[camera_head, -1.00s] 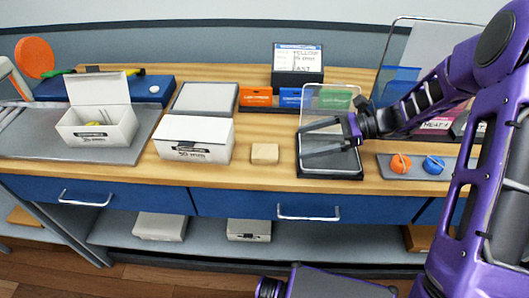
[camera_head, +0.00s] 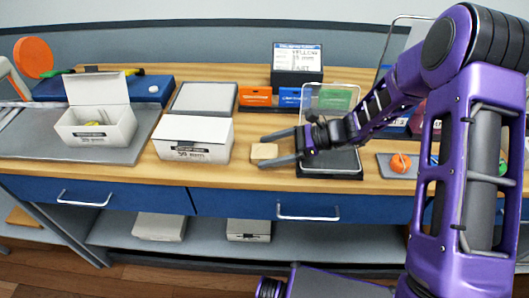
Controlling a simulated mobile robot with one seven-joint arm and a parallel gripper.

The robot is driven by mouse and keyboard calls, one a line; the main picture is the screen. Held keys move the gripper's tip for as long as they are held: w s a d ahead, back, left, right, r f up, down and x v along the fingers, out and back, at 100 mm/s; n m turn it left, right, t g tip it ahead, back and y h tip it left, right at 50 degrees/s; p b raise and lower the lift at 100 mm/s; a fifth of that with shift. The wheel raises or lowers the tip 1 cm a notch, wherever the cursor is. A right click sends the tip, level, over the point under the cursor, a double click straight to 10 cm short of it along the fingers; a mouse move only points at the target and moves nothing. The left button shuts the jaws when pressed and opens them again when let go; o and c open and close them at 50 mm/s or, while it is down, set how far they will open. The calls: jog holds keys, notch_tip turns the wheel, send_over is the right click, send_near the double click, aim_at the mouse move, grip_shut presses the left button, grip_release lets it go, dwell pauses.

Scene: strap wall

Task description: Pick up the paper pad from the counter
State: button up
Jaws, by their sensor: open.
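A small tan block (camera_head: 264,151), the likeliest match for the paper pad, sits on the wooden counter (camera_head: 245,178) right of the white box marked 50 mm. My gripper (camera_head: 263,151) reaches in from the right with its jaws open. One finger shows on the far side of the block and the other on its near side. Whether the fingers touch it or hover above it, I cannot tell.
The closed white box (camera_head: 193,137) stands just left of the block. A clear-lidded dark tray (camera_head: 325,173) lies under my wrist. An open white box (camera_head: 96,127) is at left. Orange and blue items (camera_head: 255,96) stand behind. The front counter strip is clear.

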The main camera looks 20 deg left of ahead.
jog(key=c, duration=1.2)
jog(key=shift+r, duration=0.1)
jog(key=shift+c, duration=0.2)
